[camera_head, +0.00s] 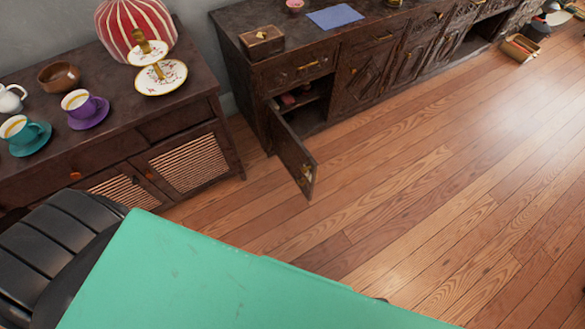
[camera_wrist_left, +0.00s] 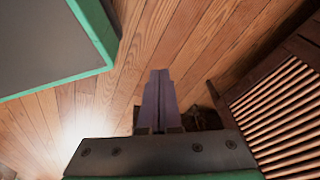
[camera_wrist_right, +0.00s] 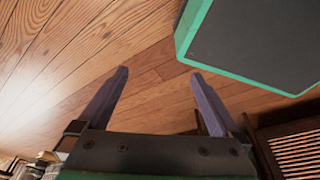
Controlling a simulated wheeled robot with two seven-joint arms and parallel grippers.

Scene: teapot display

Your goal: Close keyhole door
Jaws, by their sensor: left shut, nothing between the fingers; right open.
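The keyhole door (camera_head: 293,154) is a dark wooden cabinet door in the head view. It hangs open from the left of the dark carved cabinet (camera_head: 355,90), swung out over the floor, with a small brass-coloured fitting near its free edge. The open compartment (camera_head: 302,108) behind it shows small items on a shelf. My left gripper (camera_wrist_left: 160,75) is shut and empty above the wooden floor in the left wrist view. My right gripper (camera_wrist_right: 160,80) is open and empty above the floor in the right wrist view. Neither gripper shows in the head view, and neither touches the door.
A sideboard (camera_head: 198,92) with cups, a striped pot (camera_head: 135,25) and a tiered plate stands at the left. A wooden box (camera_head: 262,41) and a blue cloth (camera_head: 335,16) lie on the cabinet.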

